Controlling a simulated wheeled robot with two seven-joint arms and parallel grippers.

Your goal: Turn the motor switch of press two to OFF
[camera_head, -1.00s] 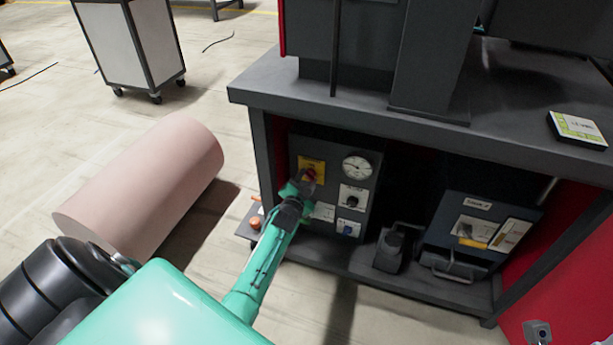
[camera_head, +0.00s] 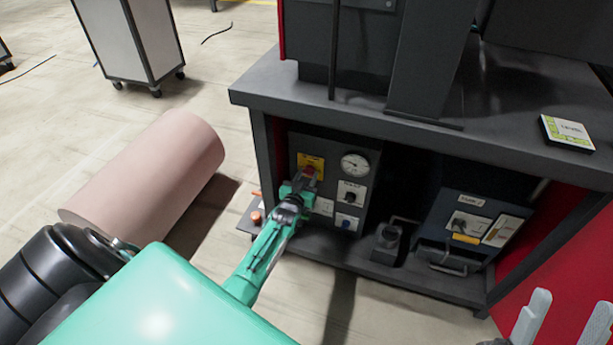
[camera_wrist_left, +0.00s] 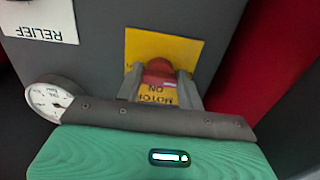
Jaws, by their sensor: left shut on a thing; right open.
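The red motor switch (camera_wrist_left: 158,70) sits on a yellow plate (camera_wrist_left: 190,48) on the grey control panel under the press table. Lettering reading MOTOR and ON shows between my fingers in the left wrist view. My left gripper (camera_head: 308,174) is shut on the red switch, one finger on each side, and hides part of it. It also shows in the left wrist view (camera_wrist_left: 159,80). My right gripper (camera_head: 563,318) is open and empty at the lower right of the head view, away from the panel.
A labelled grey unit (camera_head: 470,230) stands right on the lower shelf. A pink cylinder (camera_head: 150,175) lies on the floor at left.

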